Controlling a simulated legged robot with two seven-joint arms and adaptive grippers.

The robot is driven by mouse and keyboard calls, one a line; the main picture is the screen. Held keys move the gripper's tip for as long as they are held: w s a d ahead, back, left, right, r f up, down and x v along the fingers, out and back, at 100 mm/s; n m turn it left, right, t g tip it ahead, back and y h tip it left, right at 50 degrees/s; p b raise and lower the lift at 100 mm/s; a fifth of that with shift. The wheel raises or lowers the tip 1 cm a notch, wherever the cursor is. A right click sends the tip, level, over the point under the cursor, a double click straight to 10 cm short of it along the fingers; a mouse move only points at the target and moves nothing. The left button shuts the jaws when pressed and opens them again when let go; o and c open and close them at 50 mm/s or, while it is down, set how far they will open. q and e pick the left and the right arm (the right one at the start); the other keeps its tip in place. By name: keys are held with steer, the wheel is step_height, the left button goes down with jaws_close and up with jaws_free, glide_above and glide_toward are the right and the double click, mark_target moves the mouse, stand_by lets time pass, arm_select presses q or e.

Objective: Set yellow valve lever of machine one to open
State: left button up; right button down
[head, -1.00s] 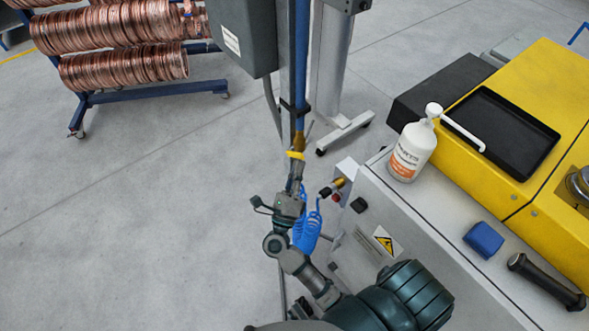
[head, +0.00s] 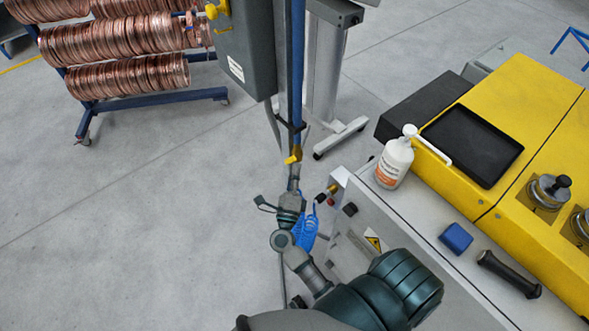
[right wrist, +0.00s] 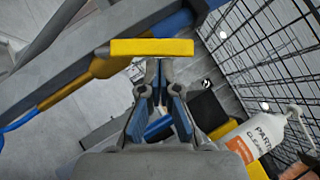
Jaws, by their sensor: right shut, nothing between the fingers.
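The yellow valve lever (head: 293,156) sits on the blue vertical pipe (head: 298,70), just below the grey box. In the head view it slants, its left end lower. My right gripper (head: 294,172) is just below the lever, fingers toward it. In the right wrist view the lever (right wrist: 152,47) is a flat yellow bar across the front of the fingertips. There my right gripper (right wrist: 153,75) is shut with nothing between its fingers. Whether the fingertips touch the lever I cannot tell. My left gripper is not in view.
A grey box (head: 246,55) hangs beside the pipe. Copper coils (head: 125,75) are at the back left. Floor on the left is clear.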

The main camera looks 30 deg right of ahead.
mark_target(286, 163)
steer(key=r+p, duration=0.1)
steer(key=w+a+r+p, duration=0.1)
steer(key=p, duration=0.1)
steer(key=shift+w+n+y, duration=0.15)
steer(key=shift+n+y, duration=0.15)
steer(key=shift+n, duration=0.1)
steer(key=shift+w+a+r+p, duration=0.35)
steer(key=shift+w+r+p, duration=0.05)
steer(key=shift+w+p, duration=0.2)
steer(key=shift+w+d+r, duration=0.1)
steer(key=shift+w+d, duration=0.35)
steer(key=shift+d, duration=0.05)
steer(key=shift+w+a, duration=0.1)
steer(key=shift+a, duration=0.2)
